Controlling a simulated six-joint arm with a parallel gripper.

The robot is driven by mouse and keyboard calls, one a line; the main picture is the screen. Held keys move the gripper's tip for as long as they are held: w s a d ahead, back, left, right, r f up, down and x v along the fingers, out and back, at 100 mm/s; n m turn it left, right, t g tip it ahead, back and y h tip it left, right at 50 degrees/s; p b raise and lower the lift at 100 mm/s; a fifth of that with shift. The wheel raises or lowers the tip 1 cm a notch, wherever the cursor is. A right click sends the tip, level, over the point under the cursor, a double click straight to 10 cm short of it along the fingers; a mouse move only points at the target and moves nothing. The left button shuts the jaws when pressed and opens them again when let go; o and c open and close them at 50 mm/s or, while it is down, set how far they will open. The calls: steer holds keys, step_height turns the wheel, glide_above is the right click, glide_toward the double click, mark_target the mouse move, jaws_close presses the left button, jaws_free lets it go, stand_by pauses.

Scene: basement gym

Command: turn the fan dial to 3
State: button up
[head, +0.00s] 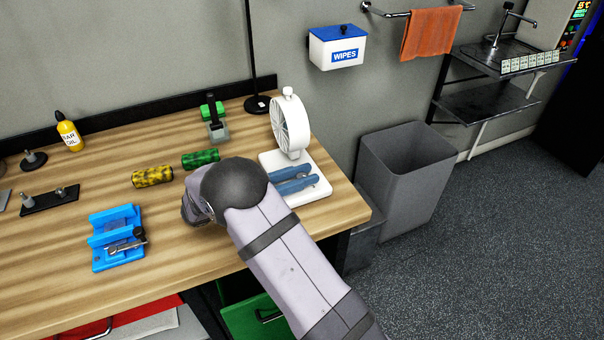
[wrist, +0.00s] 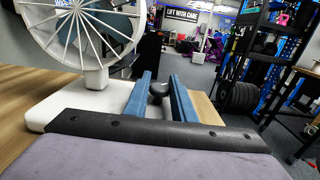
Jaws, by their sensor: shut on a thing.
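The white desk fan (head: 290,124) stands upright near the right end of the workbench, on a flat white base (head: 268,159). In the wrist view the fan's spoked grille (wrist: 85,28) fills the upper left. My gripper (head: 308,175) reaches low over the base, in front of the fan head. In the wrist view its two blue fingers (wrist: 160,84) lie on either side of the dark, round fan dial (wrist: 158,89), shut on it. The dial is hidden in the head view. Its pointer and any number marks cannot be made out.
The workbench (head: 170,225) holds a yellow roller (head: 152,176), a green roller (head: 200,159), a blue vise-like fixture (head: 116,228) and a yellow oil bottle (head: 68,132). A grey bin (head: 402,180) stands off the bench's right edge. A wipes box (head: 337,47) hangs on the wall.

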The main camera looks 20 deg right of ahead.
steer(key=shift+g, duration=0.4)
steer(key=o, duration=1)
steer(key=shift+a+b, duration=0.7)
steer(key=shift+a, duration=3)
steer(key=shift+r, duration=0.1)
